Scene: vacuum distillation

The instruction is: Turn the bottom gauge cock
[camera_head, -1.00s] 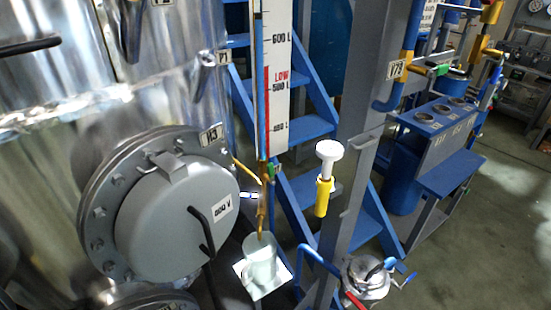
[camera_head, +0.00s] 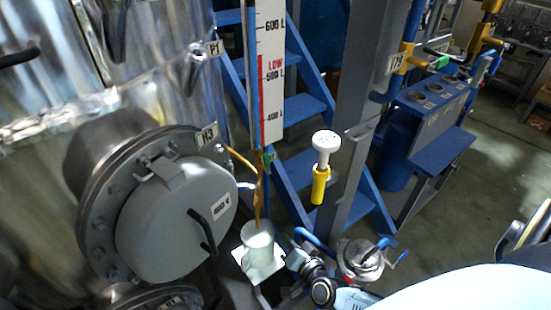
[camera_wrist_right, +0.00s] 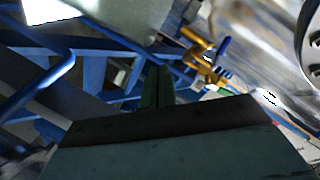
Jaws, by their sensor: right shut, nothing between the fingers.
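The gauge's bottom end shows in the head view as brass pipework (camera_head: 258,200) below the level scale (camera_head: 270,70), beside the large round grey flange cover. A small bright lever (camera_head: 246,186) sticks out to its left and looks like the bottom cock; its exact shape is unclear. In the right wrist view, a brass valve fitting (camera_wrist_right: 198,52) with a blue handle (camera_wrist_right: 223,48) is right of the fingers. My right gripper (camera_head: 283,240) is shut and empty, low and right of the pipework, apart from it. Its closed fingers show in the wrist view (camera_wrist_right: 157,78). My left gripper is not visible.
A whitish cup (camera_head: 258,238) stands on a small plate under the pipe, close to my right gripper. The flange cover (camera_head: 175,225) is at left. A grey post (camera_head: 350,140) with a yellow-and-white fitting (camera_head: 321,165) and a metal vessel (camera_head: 360,258) are at right.

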